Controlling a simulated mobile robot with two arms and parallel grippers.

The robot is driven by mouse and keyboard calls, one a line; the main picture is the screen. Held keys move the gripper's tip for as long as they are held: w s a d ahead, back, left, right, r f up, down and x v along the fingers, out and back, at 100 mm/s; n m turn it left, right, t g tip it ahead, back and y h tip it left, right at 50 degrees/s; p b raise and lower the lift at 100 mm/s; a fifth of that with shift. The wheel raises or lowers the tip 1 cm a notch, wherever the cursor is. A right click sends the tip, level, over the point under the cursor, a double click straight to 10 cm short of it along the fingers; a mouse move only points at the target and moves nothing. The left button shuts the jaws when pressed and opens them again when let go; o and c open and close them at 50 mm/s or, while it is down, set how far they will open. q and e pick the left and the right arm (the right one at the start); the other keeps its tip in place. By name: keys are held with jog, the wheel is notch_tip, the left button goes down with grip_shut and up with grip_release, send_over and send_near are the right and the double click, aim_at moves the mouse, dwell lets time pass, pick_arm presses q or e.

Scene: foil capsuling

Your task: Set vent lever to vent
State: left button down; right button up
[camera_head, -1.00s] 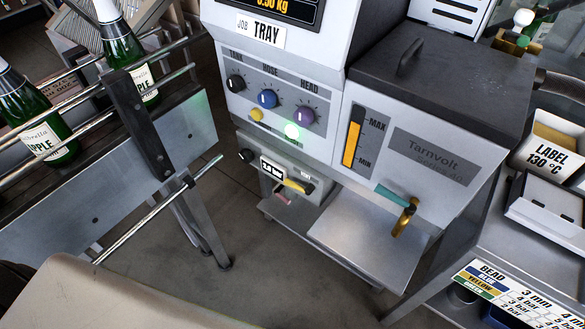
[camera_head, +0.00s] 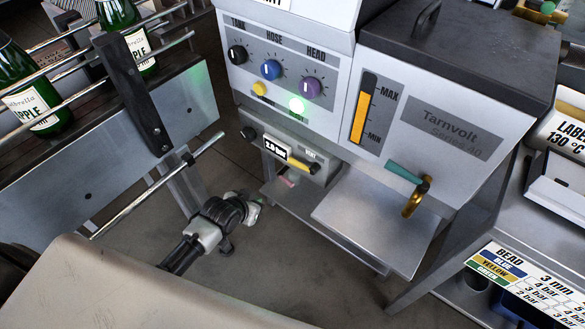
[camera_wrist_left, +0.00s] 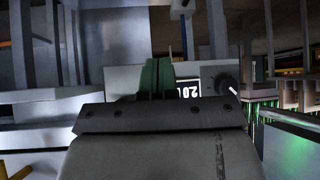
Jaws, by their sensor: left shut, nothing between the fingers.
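The vent lever (camera_head: 300,165), a yellow handle with a dark end, sits on the small lower panel of the grey machine, beside a pressure display (camera_head: 275,147) and a black knob (camera_head: 248,133). A small label above the lever is hard to read. My left gripper (camera_head: 257,203) is below and to the left of the lever, apart from it, shut and empty. In the left wrist view its green fingertips (camera_wrist_left: 156,78) are together in front of the panel, with the display (camera_wrist_left: 187,90) and knob (camera_wrist_left: 228,85) to their right. The lever is not clearly visible there. My right gripper is not in view.
A conveyor with rails (camera_head: 180,115) and green bottles (camera_head: 32,100) stands at the left, its thin rod (camera_head: 150,190) near my left arm. A metal shelf (camera_head: 375,220) and a brass tap (camera_head: 415,197) with teal handle lie right of the lever. Open floor lies below.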

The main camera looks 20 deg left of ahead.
pick_arm(q)
jog(key=w+d+r+m+t+h, duration=0.1)
jog(key=d+r, duration=0.1)
jog(key=r, duration=0.6)
jog(key=w+d+r+t+h+b, duration=0.1)
jog(key=d+r, duration=0.1)
jog(key=r, duration=0.6)
jog(key=shift+d+r+m, duration=0.15)
jog(key=shift+r+m, duration=0.05)
jog(key=shift+m, duration=0.2)
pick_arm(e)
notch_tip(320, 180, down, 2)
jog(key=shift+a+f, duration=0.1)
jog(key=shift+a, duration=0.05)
pick_arm(q)
jog(key=shift+w, duration=0.15)
jog(key=b, duration=0.2)
send_over(293, 162)
jog(key=s, duration=0.3)
notch_tip(293, 162, down, 5)
jog(key=f, duration=0.1)
jog(key=w+f, duration=0.1)
jog(key=f, duration=0.1)
jog(key=shift+d, duration=0.2)
jog(key=shift+w+f, duration=0.1)
jog(key=shift+f, duration=0.4)
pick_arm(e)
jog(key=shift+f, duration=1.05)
